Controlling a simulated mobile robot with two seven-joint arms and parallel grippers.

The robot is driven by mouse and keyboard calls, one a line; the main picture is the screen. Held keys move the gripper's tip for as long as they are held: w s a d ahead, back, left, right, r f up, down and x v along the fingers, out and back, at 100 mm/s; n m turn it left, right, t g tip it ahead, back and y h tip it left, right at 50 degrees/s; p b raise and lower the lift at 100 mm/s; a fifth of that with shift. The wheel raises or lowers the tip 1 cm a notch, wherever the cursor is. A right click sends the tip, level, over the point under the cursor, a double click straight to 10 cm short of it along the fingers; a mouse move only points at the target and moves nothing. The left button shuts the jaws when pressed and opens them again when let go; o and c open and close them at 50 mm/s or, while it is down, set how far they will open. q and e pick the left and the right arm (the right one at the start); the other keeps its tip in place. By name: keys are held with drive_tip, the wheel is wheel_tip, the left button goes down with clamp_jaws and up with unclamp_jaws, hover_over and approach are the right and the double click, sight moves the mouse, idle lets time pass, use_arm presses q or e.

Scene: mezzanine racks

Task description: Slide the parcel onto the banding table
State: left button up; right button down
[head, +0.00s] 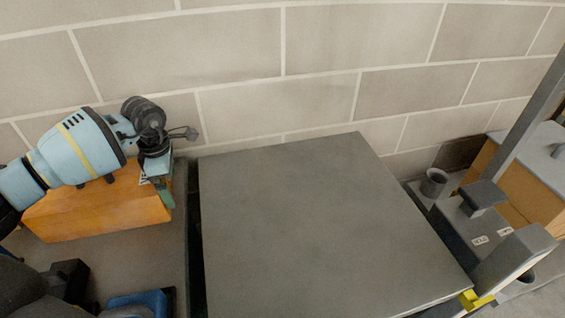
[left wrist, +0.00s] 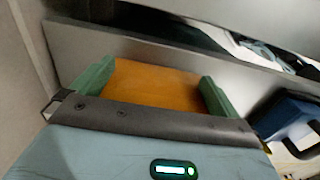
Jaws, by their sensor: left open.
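The parcel (head: 100,212) is an orange-brown box on a grey-brown surface at the left of the head view. My left arm reaches over it, and my left gripper (head: 164,192) is at its right end. In the left wrist view the parcel's orange face (left wrist: 155,88) shows between the two green fingers of my open left gripper (left wrist: 157,76). I cannot tell whether the fingers touch it. The banding table (head: 300,230), a flat grey top, is to the right of the parcel and is bare. My right gripper is not in view.
A dark gap (head: 196,250) separates the parcel's surface from the table. A blue object (head: 140,303) lies at the bottom left. Grey equipment (head: 470,222) with a cup and a yellow part stands right of the table. A block wall (head: 300,45) is behind.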

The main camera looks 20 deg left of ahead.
use_arm(q)
drive_tip(key=shift+s+a, duration=0.55)
drive_tip(key=shift+a, duration=0.35)
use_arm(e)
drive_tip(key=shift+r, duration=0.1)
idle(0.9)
use_arm(q)
drive_tip(key=shift+w+d, duration=0.1)
drive_tip(key=shift+w+d, duration=0.4)
drive_tip(key=shift+d, duration=0.25)
drive_tip(key=shift+w+d, duration=0.35)
drive_tip(key=shift+d, duration=0.25)
wheel_tip(320, 180, up, 13)
drive_tip(key=p, duration=0.5)
drive_tip(key=shift+p, duration=0.35)
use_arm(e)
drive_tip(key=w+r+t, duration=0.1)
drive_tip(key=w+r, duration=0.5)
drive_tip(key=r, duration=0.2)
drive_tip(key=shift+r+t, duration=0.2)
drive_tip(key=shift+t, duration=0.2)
use_arm(q)
drive_tip(key=shift+f, duration=0.1)
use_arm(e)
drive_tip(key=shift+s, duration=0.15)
